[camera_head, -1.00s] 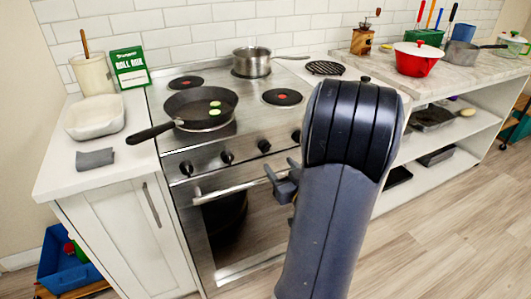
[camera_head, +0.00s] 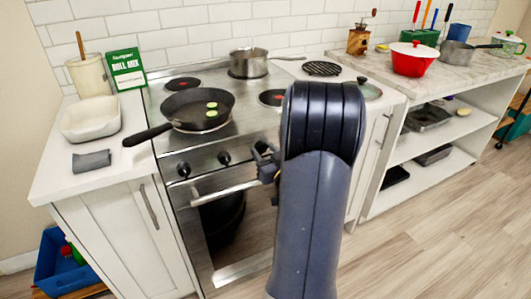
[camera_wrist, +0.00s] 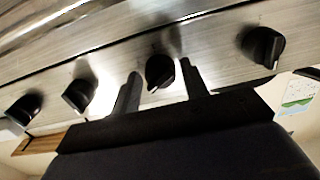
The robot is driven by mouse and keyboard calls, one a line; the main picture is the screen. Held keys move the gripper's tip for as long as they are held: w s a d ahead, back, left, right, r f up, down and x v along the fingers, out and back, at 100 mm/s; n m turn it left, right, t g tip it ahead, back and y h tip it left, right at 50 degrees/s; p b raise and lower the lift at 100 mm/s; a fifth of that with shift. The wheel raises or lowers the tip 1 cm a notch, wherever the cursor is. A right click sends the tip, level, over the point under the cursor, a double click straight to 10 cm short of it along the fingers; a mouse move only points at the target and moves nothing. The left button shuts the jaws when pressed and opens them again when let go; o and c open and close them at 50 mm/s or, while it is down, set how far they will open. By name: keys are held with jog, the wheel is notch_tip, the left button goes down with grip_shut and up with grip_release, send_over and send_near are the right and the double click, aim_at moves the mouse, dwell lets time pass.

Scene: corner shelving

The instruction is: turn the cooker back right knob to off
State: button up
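The cooker (camera_head: 190,147) has a row of black knobs on its steel front panel. My gripper (camera_head: 262,155) is at the panel, above the oven handle. In the wrist view my gripper (camera_wrist: 163,82) is open, with one dark finger on each side of a black knob (camera_wrist: 160,72). I cannot tell whether the fingers touch it. Another knob (camera_wrist: 263,45) is to the right, and two more (camera_wrist: 80,95) are to the left. No knob labels are readable.
A black frying pan (camera_head: 197,108) sits on the front left burner, its handle over the counter. A steel saucepan (camera_head: 249,63) stands on a back burner. The oven handle (camera_head: 222,194) runs below the knobs.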

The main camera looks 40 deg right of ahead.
jog(key=c, duration=0.7)
jog(key=shift+o, duration=0.2)
jog(key=shift+f+b, duration=0.1)
jog(key=shift+b, duration=0.25)
jog(key=shift+f+n+b, duration=0.15)
jog(key=shift+n+b, duration=0.85)
jog(key=shift+b, duration=0.25)
jog(key=n+b, duration=0.3)
jog(key=b, duration=0.1)
jog(key=shift+n, duration=0.3)
jog(key=n+b, duration=0.3)
jog(key=b, duration=0.1)
jog(key=shift+r+n+b, duration=0.2)
jog(key=shift+n+b, duration=1.05)
jog(key=shift+n, duration=0.45)
jog(key=shift+r, duration=0.1)
